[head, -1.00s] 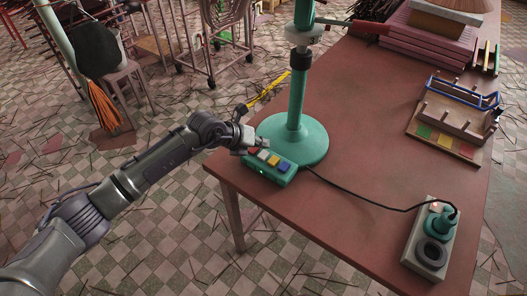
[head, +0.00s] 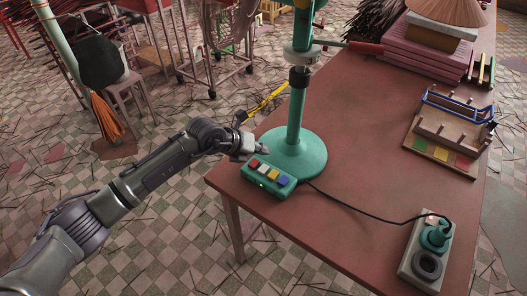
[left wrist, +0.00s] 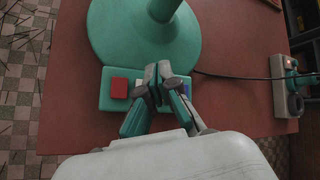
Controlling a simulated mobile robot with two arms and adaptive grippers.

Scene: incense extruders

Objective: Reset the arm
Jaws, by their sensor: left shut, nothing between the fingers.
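My left gripper (head: 262,151) is shut and empty at the left corner of the table, by the green fan base. In the left wrist view the shut fingers (left wrist: 158,72) appear over a green button panel (left wrist: 108,101) and hide part of its row. The panel (head: 250,177) carries red, white, yellow and blue buttons in the head view, all uncovered there. The red button (left wrist: 119,88) shows clear of the fingers in the left wrist view. The gripper looks raised above the panel; I cannot tell the exact gap. My right gripper is not in view.
The green stand (head: 310,158) rises from the red-brown table (head: 360,140). A black cord runs to a grey socket box (head: 407,262) at the right. A wooden rack (head: 452,122) and pink stacked boards (head: 410,50) stand farther back. A stool (head: 119,85) stands on the floor at left.

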